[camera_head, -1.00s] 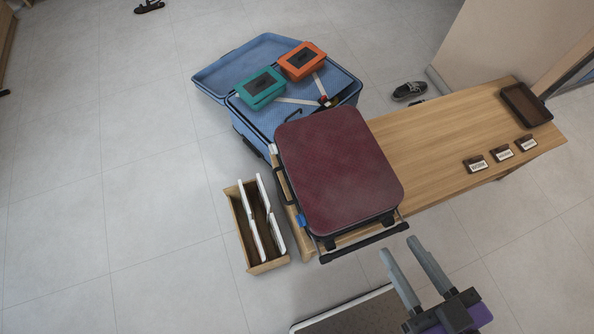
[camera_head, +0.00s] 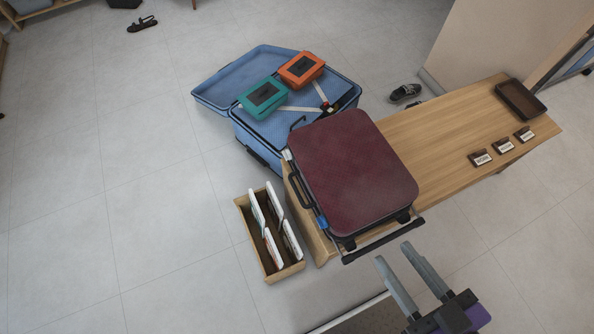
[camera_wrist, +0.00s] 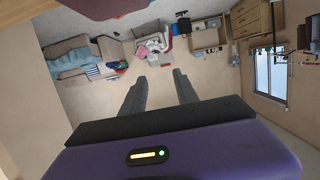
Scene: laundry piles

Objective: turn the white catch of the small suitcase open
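The small suitcase (camera_head: 355,172) is dark red and lies flat and closed on the near end of a wooden bench. Its black carry handle (camera_head: 299,190) is on its left side, and a black pull bar (camera_head: 384,241) sticks out at its near side. A small white part (camera_head: 287,155) shows at its far left corner; I cannot tell if it is the catch. A blue bit (camera_head: 322,222) shows near its near left corner. My gripper (camera_head: 395,262) is open and empty, near the pull bar and apart from the suitcase. It also shows open in the wrist view (camera_wrist: 160,78).
The wooden bench (camera_head: 450,130) carries a dark tray (camera_head: 521,101) and three small labelled blocks. An open blue suitcase (camera_head: 225,85) holds a teal case (camera_head: 262,97) and an orange case (camera_head: 301,69). A wooden box (camera_head: 286,272) with white panels stands on the floor, left of the bench.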

